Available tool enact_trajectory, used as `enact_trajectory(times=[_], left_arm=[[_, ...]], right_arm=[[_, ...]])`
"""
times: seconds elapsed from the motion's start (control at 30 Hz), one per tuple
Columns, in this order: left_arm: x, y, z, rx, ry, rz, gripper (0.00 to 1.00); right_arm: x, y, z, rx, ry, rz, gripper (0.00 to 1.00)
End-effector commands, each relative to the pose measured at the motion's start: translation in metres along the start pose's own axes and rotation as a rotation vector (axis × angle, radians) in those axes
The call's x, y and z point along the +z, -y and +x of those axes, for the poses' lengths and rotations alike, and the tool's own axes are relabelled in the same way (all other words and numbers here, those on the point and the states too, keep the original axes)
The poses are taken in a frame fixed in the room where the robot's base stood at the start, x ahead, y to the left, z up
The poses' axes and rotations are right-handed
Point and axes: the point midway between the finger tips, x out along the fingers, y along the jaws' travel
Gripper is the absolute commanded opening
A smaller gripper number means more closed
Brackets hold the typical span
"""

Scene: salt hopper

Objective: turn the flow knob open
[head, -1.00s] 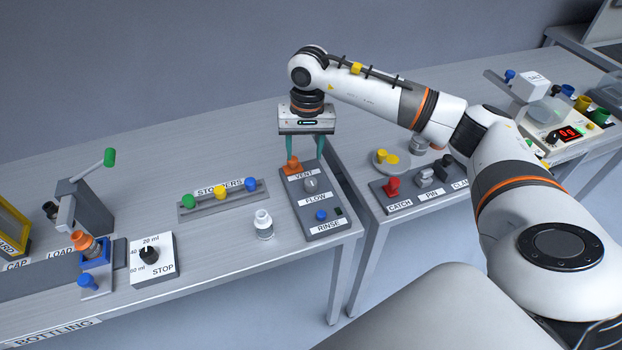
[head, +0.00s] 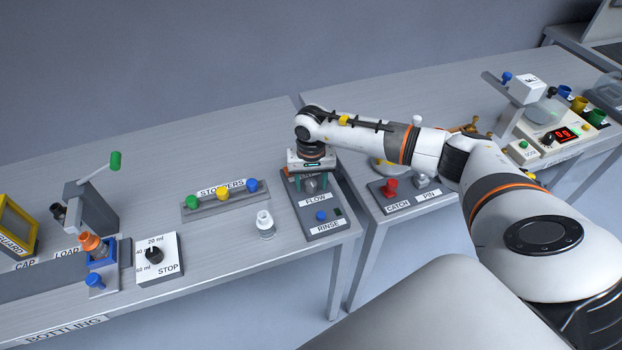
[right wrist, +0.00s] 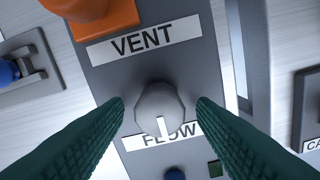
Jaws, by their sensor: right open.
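The flow knob (right wrist: 160,108) is a light grey faceted knob with a white mark, on a grey panel between the VENT and FLOW labels. In the right wrist view its mark points down toward the FLOW label (right wrist: 172,135). In the head view the knob (head: 311,186) shows partly below my right gripper (head: 311,183). My right gripper is open, with its green fingers (right wrist: 160,105) on either side of the knob. A gap shows between each finger and the knob. My left gripper is not in view.
On the same panel (head: 325,231) are an orange VENT control (right wrist: 95,15) and a blue RINSE button (head: 321,216). A small white bottle (head: 265,222) and the stopper rack (head: 228,202) stand to the left. The red CATCH knob (head: 390,187) is to the right.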

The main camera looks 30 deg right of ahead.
Motion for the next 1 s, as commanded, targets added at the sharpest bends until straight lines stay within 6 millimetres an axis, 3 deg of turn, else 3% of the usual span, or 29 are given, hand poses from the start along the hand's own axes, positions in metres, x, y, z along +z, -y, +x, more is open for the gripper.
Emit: enact_trajectory(times=[0.2, 0.5, 0.77, 1.0], left_arm=[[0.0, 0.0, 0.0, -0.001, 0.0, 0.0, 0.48], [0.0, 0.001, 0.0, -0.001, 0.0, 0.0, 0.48], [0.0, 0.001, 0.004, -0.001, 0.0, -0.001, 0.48], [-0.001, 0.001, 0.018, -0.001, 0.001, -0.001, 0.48]], right_arm=[[0.0, 0.0, 0.001, 0.0, 0.0, 0.0, 0.52], [0.0, 0.0, 0.0, 0.001, 0.001, 0.0, 0.07], [0.0, 0.0, 0.001, 0.001, 0.001, 0.029, 0.07], [0.001, -0.001, 0.003, 0.002, 0.003, 0.153, 0.07]])
